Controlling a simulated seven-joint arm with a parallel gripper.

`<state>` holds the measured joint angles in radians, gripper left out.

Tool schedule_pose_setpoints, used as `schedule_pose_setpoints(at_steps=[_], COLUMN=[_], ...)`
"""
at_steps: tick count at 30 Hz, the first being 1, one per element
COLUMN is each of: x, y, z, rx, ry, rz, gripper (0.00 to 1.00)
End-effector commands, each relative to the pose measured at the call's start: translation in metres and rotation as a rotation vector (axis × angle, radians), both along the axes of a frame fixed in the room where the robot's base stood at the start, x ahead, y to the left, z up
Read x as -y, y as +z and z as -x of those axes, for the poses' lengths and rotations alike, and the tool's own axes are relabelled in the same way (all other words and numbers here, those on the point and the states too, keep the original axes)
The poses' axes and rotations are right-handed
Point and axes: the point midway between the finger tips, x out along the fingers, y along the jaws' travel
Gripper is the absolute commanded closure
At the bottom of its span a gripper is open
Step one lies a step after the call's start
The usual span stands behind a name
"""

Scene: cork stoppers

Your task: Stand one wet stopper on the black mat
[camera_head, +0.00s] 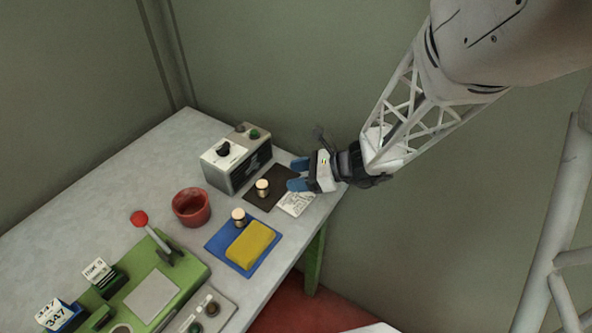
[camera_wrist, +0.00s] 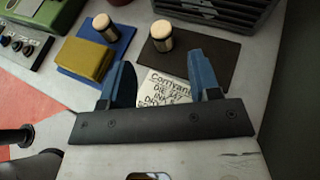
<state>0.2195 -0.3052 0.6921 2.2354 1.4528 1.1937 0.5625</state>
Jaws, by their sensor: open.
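A cork stopper with a pale round top and a darker lower part (camera_head: 262,188) stands upright on the black mat (camera_head: 281,179). It also shows in the wrist view (camera_wrist: 161,36), where the mat (camera_wrist: 222,50) lies around it. A second similar stopper (camera_head: 238,216) stands on the blue mat (camera_head: 218,243), beside a yellow sponge (camera_head: 250,245). I cannot tell from the frames whether either stopper is wet. My gripper (camera_head: 294,174) is open and empty at the right edge of the black mat. In the wrist view its blue fingers (camera_wrist: 160,62) are apart, with the black-mat stopper beyond their tips.
A printed card (camera_head: 296,203) lies near the table edge. A grey box with knobs (camera_head: 236,158) stands behind the black mat. A red pot (camera_head: 191,207) stands left of the mats. A green lever press (camera_head: 155,285) is at the front left. The back left of the table is clear.

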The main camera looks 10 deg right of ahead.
Motion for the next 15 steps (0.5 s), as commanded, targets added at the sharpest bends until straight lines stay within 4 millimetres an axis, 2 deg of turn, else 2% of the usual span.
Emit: schedule_pose_setpoints(at_steps=[10,15], x=[-0.001,-0.006], y=[0.003,0.015], z=[0.002,0.014], rx=[0.01,0.065], ry=[0.016,0.103], rz=[0.013,0.08], gripper=[0.43,0.43])
